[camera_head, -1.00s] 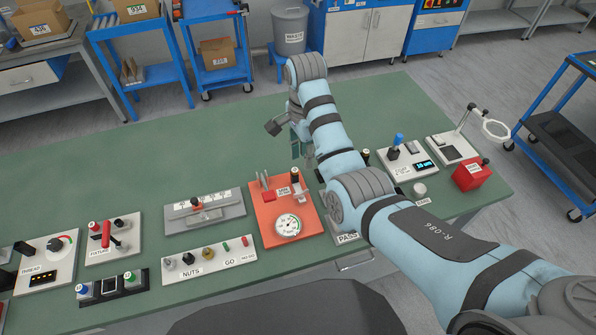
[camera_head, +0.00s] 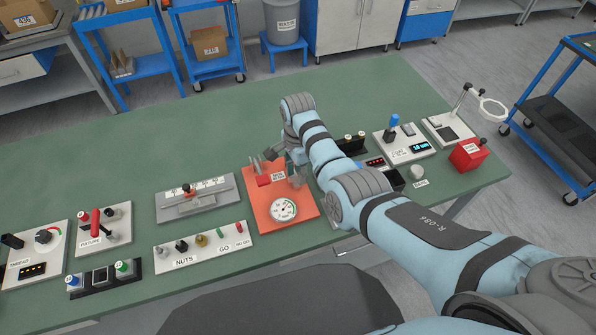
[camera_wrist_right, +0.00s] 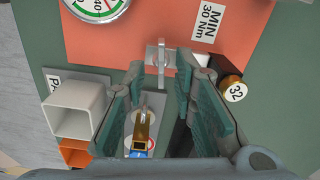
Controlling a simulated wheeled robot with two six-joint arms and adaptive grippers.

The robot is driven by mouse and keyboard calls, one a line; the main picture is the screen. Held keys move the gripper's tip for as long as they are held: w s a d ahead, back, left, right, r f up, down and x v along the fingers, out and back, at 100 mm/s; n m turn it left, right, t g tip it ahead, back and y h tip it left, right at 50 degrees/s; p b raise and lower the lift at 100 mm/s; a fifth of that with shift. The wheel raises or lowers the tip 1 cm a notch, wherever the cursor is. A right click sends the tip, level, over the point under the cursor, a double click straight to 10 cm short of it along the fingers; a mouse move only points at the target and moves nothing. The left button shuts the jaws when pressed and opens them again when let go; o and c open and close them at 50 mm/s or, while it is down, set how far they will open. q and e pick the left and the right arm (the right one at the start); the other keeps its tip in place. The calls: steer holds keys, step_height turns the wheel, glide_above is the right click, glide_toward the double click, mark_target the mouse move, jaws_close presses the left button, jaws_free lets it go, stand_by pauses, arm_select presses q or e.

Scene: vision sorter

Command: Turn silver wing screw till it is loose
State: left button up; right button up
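The silver wing screw (camera_wrist_right: 161,62) stands on the orange plate (camera_wrist_right: 110,45), beside the "MIN 30 Nm" label. My right gripper (camera_wrist_right: 160,65) is open, with one finger on each side of the wing; I see a gap to both fingers. I cannot tell how deep the wing lies between them. In the head view the right gripper (camera_head: 283,160) is above the plate's far edge. My left gripper is not in view.
A dial gauge (camera_wrist_right: 95,5) lies on the plate.

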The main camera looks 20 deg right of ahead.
jaws_close()
